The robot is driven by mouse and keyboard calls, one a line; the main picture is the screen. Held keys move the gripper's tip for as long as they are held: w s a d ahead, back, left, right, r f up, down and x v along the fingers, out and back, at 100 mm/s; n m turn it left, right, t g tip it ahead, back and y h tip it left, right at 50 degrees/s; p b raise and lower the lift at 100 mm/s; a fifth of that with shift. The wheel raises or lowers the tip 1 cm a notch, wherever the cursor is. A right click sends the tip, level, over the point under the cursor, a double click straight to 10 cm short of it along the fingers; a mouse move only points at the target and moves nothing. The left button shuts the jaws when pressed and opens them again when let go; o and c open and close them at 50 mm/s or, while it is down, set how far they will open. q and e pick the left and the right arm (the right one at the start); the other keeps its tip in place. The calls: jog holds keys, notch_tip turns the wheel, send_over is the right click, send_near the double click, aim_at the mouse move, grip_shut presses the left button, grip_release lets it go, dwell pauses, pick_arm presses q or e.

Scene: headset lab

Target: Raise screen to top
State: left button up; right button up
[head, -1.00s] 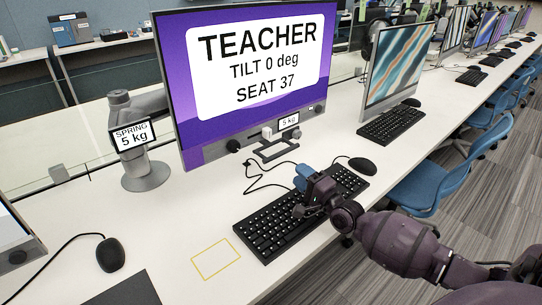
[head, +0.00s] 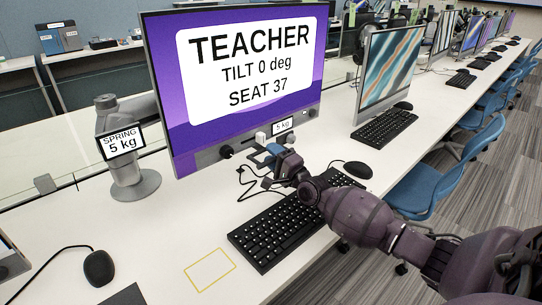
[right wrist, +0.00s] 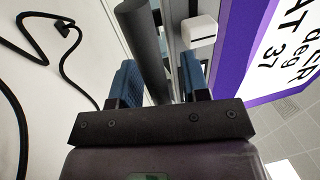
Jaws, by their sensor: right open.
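The teacher screen (head: 245,70) is a purple monitor reading "TEACHER, TILT 0 deg, SEAT 37", with a "5 kg" tag on its lower bezel. It hangs on a grey spring arm (head: 120,165), labelled "SPRING 5 kg". A grey bar handle sits below the bezel, mostly hidden by my gripper in the head view. My right gripper (head: 272,153) is at this handle. In the right wrist view, the handle bar (right wrist: 146,45) runs between the open blue fingers (right wrist: 160,78); I cannot tell whether either finger touches it. My left gripper is not in view.
A black keyboard (head: 275,232) lies under my right arm, with a mouse (head: 358,169) beside it. Black cables lie on the white desk below the screen. A second monitor (head: 390,68) stands to the right. A yellow outlined rectangle (head: 209,270) marks bare desk at front.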

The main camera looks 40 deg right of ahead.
jog(key=shift+w, duration=0.2)
grip_shut()
jog(key=shift+r, duration=0.1)
